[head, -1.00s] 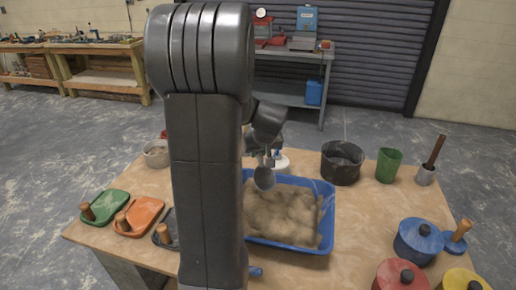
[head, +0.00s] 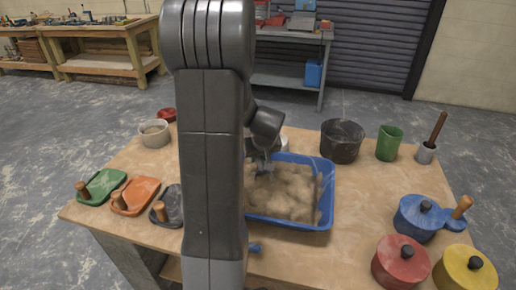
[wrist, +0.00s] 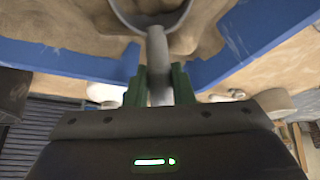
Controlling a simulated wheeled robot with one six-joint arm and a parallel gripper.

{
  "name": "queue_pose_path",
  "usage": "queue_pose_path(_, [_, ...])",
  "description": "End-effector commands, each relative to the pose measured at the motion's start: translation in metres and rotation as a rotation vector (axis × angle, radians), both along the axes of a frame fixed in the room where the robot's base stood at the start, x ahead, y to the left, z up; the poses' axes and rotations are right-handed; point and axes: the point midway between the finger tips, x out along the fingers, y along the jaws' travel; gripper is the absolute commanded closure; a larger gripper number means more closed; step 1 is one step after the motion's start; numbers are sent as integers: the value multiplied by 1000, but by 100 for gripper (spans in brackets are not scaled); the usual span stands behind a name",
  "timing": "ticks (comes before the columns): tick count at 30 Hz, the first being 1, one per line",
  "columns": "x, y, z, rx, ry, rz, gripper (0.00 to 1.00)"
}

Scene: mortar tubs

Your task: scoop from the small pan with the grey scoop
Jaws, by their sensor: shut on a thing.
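My gripper (wrist: 161,88) is shut on the handle of the grey scoop (wrist: 157,45), whose round bowl points away from the fingers. In the head view the scoop (head: 264,168) is at the back left part of the blue tub (head: 329,200), low at the lumpy tan sand (head: 290,192). I cannot tell whether its bowl touches the sand or holds any. A small pale grey round pan (head: 155,140) with greyish-tan stuff inside stands at the back left of the table, apart from the gripper. My arm hides the tub's left side.
Green (head: 108,182), orange (head: 147,188) and dark (head: 176,199) floats lie at left. Blue (head: 412,220), red (head: 388,266) and yellow (head: 452,278) lidded pots crowd the right front.

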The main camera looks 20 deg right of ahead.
Motion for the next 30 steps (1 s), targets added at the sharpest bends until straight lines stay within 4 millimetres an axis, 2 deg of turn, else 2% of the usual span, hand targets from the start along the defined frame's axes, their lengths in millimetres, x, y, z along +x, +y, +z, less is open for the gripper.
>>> queue_pose_path(21, [-71,2,-4,3,60,0,100])
queue_pose_path(30, [-71,2,5,5,139,2,100])
